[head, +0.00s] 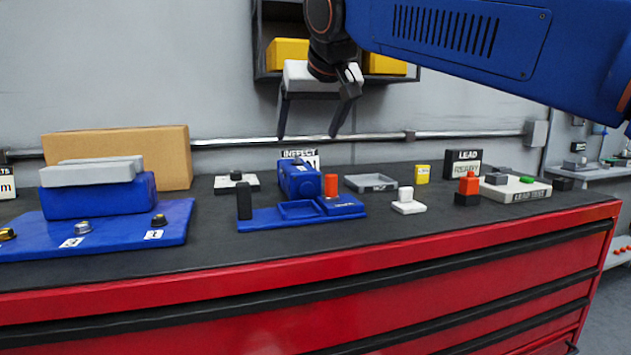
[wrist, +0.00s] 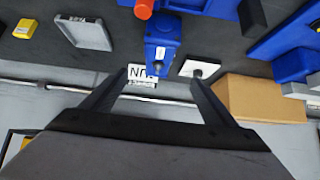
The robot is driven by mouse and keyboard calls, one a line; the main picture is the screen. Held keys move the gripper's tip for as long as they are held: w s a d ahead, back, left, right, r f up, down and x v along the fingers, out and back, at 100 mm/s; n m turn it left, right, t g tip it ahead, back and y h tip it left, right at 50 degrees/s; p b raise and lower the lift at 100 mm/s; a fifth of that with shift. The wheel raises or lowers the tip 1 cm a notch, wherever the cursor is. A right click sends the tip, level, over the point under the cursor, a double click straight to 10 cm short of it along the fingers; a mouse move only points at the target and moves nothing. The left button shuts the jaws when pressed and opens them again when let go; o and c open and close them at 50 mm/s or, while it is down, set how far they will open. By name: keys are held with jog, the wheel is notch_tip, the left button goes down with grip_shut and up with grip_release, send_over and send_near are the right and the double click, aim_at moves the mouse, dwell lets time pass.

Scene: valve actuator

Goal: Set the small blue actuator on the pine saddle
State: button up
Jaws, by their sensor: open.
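A small blue actuator (head: 300,180), a block with a rounded end, lies on the dark bench top just behind a blue fixture plate. It also shows in the wrist view (wrist: 163,42), at the upper middle beyond my fingertips. My gripper (head: 307,136) is open and empty, in the air above the actuator in the head view. In the wrist view its two fingers (wrist: 159,77) are spread wide with nothing between them. I cannot make out a pine saddle for certain in either view.
The blue fixture plate (head: 270,220) carries a black post (head: 244,200) and an orange-red cylinder (head: 331,184). A grey tray (head: 371,183) and white plate (head: 408,207) lie to the right. A tan box (head: 165,155) and larger blue block (head: 97,198) stand left. A rail runs behind.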

aim_at(298, 165)
jog(key=x, duration=1.7)
jog(key=shift+w, duration=0.15)
jog(key=c, duration=1.9)
jog(key=shift+r, duration=0.1)
grip_shut()
jog(key=shift+r, duration=0.1)
